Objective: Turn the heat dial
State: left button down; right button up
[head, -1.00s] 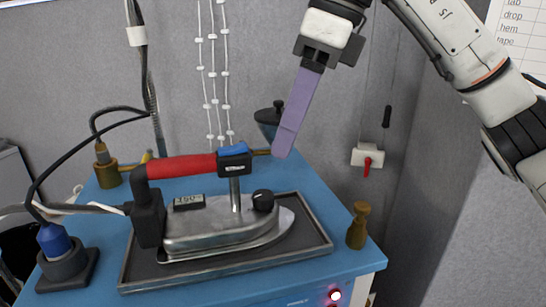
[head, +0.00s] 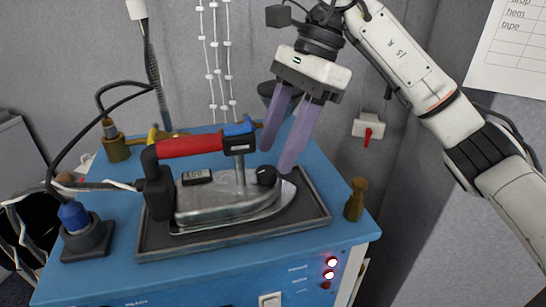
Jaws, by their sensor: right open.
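The heat dial (head: 266,175) is a small round black knob with a pale mark, on top of the nose end of a steel iron (head: 213,204). The iron has a red handle (head: 190,145) and a small black display (head: 197,177). It rests on a dark tray (head: 300,222). My right gripper (head: 277,159) points down with its two purple fingers apart and empty. Its fingertips appear just above and behind the dial; whether one touches it I cannot tell. My left gripper is not in view.
The tray lies on a blue cabinet top (head: 110,205). A brass peg (head: 355,200) stands at its right edge. A blue-capped cable fitting (head: 74,216) and a brass fitting (head: 115,145) stand at left. Beaded cords hang behind.

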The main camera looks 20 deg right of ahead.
aim_at(267, 174)
jog(key=shift+x, duration=1.45)
jog(key=shift+c, duration=0.2)
jog(key=c, duration=1)
